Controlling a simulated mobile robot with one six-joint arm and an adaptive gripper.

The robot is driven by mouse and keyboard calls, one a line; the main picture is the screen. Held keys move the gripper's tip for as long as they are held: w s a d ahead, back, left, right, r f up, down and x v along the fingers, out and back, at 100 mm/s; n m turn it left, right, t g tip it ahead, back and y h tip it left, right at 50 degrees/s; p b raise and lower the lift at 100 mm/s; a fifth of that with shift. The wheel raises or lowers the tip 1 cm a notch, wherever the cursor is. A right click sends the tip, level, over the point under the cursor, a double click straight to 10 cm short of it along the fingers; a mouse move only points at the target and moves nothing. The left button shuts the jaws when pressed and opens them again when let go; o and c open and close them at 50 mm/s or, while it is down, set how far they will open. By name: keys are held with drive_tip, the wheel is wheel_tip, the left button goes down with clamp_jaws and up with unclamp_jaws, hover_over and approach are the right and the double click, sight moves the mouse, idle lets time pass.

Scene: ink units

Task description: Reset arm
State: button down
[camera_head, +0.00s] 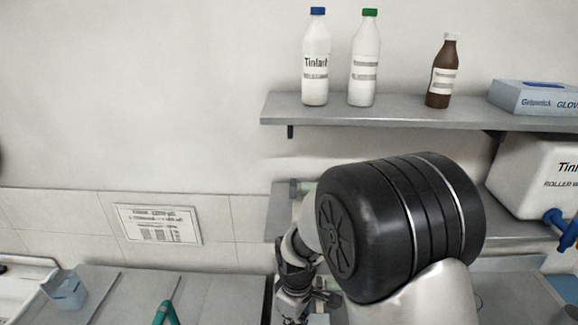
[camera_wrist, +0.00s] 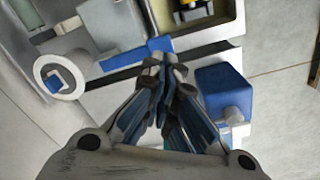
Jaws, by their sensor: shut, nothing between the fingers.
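My arm fills the lower middle of the head view, with a large black joint in front of the shelves. My gripper (camera_wrist: 163,68) shows in the wrist view with its fingertips together and nothing between them. In the head view only part of the wrist end shows beside the black joint, and the fingertips are not clear. Below the gripper in the wrist view are a grey machine with blue parts and a blue block-shaped part (camera_wrist: 224,92) to the right of the fingers.
An upper shelf (camera_head: 390,112) holds two white bottles (camera_head: 316,70) (camera_head: 364,70), a brown bottle (camera_head: 442,75) and a glove box (camera_head: 535,98). A white container (camera_head: 535,175) with a blue tap stands at right. A light blue holder (camera_head: 66,292) and green-handled tool (camera_head: 166,313) are at lower left.

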drive_tip(key=s+d+r+m+t+b, duration=0.1)
drive_tip(key=s+d+r+m+b, duration=0.1)
drive_tip(key=d+r+m+b, duration=0.3)
drive_tip(key=s+d+r+m+t+b, duration=0.1)
drive_tip(key=s+d+r+m+b, duration=0.1)
drive_tip(key=s, duration=0.6)
drive_tip(key=s+d+r+m+t+b, duration=0.1)
drive_tip(key=s+d+m+b, duration=0.3)
drive_tip(key=s, duration=0.5)
drive_tip(key=d+t+b, duration=0.1)
drive_tip(key=b, duration=0.1)
drive_tip(key=shift+s+d+r+t+b, duration=0.15)
drive_tip(key=shift+s+r+t+b, duration=0.15)
drive_tip(key=shift+r+b, duration=0.1)
